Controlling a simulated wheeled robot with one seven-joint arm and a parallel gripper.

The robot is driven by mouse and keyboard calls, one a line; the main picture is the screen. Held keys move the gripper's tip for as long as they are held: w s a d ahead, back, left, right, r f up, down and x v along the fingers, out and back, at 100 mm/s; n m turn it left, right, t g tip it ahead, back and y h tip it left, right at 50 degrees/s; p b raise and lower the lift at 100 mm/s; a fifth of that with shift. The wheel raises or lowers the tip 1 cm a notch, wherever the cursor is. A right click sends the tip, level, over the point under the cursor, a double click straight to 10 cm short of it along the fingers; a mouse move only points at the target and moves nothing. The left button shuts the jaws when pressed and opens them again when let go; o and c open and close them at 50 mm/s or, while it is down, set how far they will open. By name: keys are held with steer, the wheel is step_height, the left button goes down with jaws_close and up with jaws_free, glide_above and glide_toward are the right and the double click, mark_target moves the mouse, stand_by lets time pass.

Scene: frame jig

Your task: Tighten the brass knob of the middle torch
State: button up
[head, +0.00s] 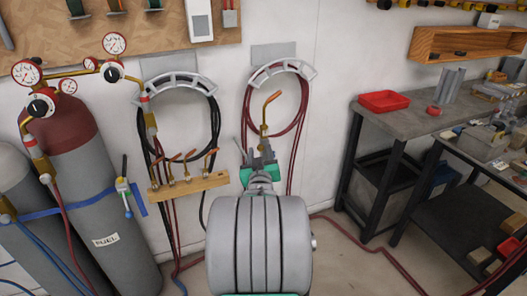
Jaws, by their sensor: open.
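A wooden rack (188,186) on the wall left of centre holds several small torches (187,168) with brass bodies and copper tips. They stand close together, and their knobs are too small to tell apart. Another torch (265,116), with a bent copper tip and brass body, shows upright above my gripper, in front of the right hose coil. My gripper (261,151) is at picture centre, right of the rack and apart from it. It is open. Its fingers are partly hidden by my arm, and I cannot tell whether they touch this torch.
Two gas cylinders (88,190) with gauges (114,43) stand at left, a blue strap around them. Hose coils (215,130) hang on the wall. A workbench (425,117) with a red tray (384,101) is at right. Red hose (368,247) runs over the floor.

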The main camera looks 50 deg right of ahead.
steer(key=shift+c, duration=0.4)
jaws_close()
